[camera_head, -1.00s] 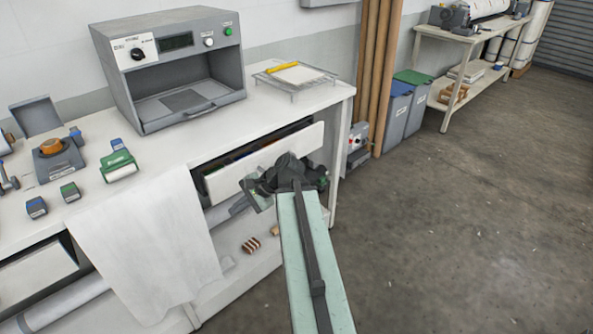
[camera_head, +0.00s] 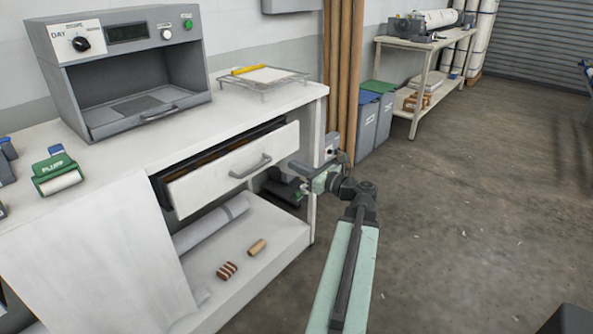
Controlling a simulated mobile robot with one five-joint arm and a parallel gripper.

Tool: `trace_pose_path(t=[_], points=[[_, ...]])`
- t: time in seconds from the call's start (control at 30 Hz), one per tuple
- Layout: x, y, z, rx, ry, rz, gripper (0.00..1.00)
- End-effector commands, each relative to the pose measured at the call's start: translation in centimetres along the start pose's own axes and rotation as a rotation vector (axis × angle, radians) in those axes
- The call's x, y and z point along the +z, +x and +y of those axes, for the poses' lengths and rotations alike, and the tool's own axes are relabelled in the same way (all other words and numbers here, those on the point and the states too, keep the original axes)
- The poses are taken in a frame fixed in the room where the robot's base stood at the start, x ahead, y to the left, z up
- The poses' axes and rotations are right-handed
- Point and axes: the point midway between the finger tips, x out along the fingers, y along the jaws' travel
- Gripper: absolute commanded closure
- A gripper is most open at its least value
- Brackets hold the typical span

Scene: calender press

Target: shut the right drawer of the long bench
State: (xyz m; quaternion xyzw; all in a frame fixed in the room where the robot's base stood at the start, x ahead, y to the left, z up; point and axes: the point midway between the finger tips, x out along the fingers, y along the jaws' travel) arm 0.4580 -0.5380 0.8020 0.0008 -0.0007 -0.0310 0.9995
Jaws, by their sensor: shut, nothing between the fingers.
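The right drawer (camera_head: 225,177) of the long bench (camera_head: 120,150) is open. Its pale front stands out from under the bench top, and a dark strip of its inside shows along the top and left end.
A grey light booth (camera_head: 125,65) and a wire rack (camera_head: 262,82) stand on the bench top. Bins (camera_head: 368,120) stand beyond the bench.

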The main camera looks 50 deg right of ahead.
Motion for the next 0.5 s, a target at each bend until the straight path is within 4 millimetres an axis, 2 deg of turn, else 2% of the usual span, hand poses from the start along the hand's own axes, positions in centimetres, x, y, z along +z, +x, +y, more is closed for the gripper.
trace_pose_path(t=[0.03,0.3,0.5], points=[[0.0,1.2,-0.2,0.001,0.0,0.0,1.0],[0.0,6.5,-0.5,-0.005,-0.001,0.001,1.0],[0.0,8.8,-0.5,-0.006,-0.002,0.001,1.0]])
